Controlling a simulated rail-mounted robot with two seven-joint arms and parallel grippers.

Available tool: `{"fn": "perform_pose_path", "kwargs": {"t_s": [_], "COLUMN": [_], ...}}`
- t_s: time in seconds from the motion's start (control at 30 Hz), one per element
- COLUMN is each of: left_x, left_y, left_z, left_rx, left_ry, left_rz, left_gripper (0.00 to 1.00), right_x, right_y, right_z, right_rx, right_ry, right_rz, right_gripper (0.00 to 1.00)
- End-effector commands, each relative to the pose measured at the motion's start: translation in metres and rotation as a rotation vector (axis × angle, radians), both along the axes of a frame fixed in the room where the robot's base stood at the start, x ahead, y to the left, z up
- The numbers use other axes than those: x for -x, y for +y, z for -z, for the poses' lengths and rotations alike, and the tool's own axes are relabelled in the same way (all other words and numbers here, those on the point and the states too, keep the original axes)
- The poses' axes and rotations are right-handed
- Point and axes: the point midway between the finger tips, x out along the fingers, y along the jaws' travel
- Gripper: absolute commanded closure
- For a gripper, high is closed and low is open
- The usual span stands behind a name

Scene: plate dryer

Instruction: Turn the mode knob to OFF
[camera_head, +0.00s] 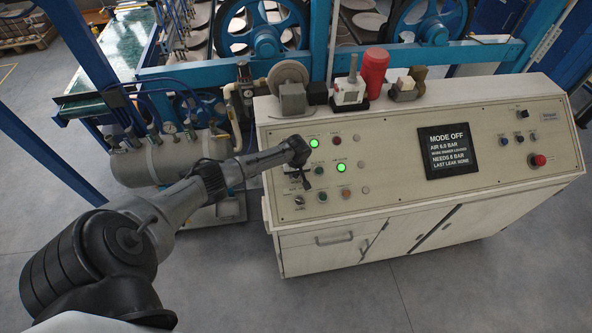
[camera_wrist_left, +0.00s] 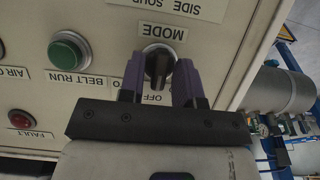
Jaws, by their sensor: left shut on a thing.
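The mode knob (camera_wrist_left: 158,66) is a dark knob on a pale round base, under the MODE label on the cream panel in the left wrist view. The purple fingers of my left gripper (camera_wrist_left: 160,80) are on either side of the knob and shut on it. An OFF label (camera_wrist_left: 153,98) shows partly between the fingers. In the head view my left gripper (camera_head: 299,160) reaches the left part of the control console (camera_head: 400,108) and hides the knob. A black display (camera_head: 450,149) on the console reads MODE OFF. My right gripper is not in view.
Near the fingers are a green BELT RUN button (camera_wrist_left: 69,50) and a red FAULT lamp (camera_wrist_left: 22,119). Green lamps (camera_head: 314,143) are lit on the panel. A red cylinder (camera_head: 373,72) stands on the console's back edge. A grey tank (camera_head: 170,160) stands left of the console.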

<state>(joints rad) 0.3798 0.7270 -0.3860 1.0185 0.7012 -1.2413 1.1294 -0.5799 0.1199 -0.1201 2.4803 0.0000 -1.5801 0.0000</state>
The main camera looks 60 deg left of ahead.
Motion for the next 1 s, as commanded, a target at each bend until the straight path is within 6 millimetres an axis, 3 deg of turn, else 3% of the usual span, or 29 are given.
{"fn": "perform_pose_path", "kwargs": {"t_s": [0.43,0.47,0.53,0.83,1.0], "left_x": [0.000,0.000,0.000,0.000,0.001], "left_y": [0.001,0.001,0.000,0.000,-0.002], "left_z": [0.000,0.000,0.000,-0.002,-0.020], "left_rx": [0.000,0.000,0.000,0.001,0.001], "left_ry": [-0.004,-0.004,-0.004,-0.005,-0.006], "left_rz": [-0.008,-0.008,-0.008,-0.006,-0.004], "left_gripper": [0.93,0.67,0.60,0.60,0.60], "right_x": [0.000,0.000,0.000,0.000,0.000], "right_y": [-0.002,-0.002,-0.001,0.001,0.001], "right_z": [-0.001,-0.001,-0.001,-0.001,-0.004], "right_rx": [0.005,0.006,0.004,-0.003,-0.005], "right_ry": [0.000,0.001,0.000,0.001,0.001], "right_rz": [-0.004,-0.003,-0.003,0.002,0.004], "right_gripper": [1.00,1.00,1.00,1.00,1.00]}}
